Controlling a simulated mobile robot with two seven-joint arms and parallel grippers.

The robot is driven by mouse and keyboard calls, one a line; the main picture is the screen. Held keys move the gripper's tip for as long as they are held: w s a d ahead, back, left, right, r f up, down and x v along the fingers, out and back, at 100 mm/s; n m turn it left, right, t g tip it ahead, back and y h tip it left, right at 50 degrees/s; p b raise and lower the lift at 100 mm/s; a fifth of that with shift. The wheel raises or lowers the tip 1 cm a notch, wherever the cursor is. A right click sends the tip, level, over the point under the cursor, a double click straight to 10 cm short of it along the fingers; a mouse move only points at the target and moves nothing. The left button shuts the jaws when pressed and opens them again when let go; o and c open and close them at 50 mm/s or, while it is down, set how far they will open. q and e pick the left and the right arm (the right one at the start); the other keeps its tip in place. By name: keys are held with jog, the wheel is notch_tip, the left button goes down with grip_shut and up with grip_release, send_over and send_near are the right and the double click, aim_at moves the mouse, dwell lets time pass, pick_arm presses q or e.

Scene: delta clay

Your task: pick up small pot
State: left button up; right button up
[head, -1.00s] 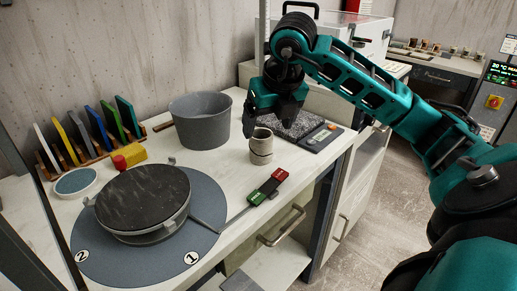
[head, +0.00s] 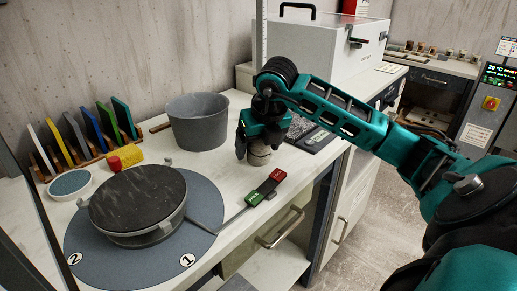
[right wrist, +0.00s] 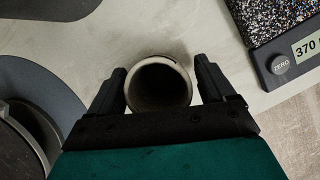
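The small pot (head: 259,156) is a grey-beige clay cylinder standing upright on the white worktop. In the right wrist view the small pot (right wrist: 158,84) shows from above, open-mouthed and dark inside. My right gripper (head: 258,152) is over it in the head view and hides its upper part. In the right wrist view the right gripper's fingers (right wrist: 160,85) stand open on either side of the pot, with a small gap at each side. My left gripper is not in view.
A large grey bucket (head: 196,121) stands behind and left of the pot. A scale (head: 314,137) lies to its right. A red-and-green switch (head: 267,188) lies in front. A round turntable (head: 138,199) sits on a grey disc (head: 105,258) at left.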

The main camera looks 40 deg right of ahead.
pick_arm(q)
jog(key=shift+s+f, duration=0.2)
pick_arm(e)
jog(key=c, duration=1)
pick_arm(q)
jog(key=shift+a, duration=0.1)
pick_arm(e)
jog(key=shift+r, duration=0.1)
pick_arm(q)
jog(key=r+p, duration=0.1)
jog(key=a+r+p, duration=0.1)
jog(key=p, duration=0.1)
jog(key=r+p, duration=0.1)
jog(key=p, duration=0.1)
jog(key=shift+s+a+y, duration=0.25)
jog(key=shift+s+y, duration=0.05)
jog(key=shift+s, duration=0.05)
pick_arm(e)
notch_tip(320, 180, up, 20)
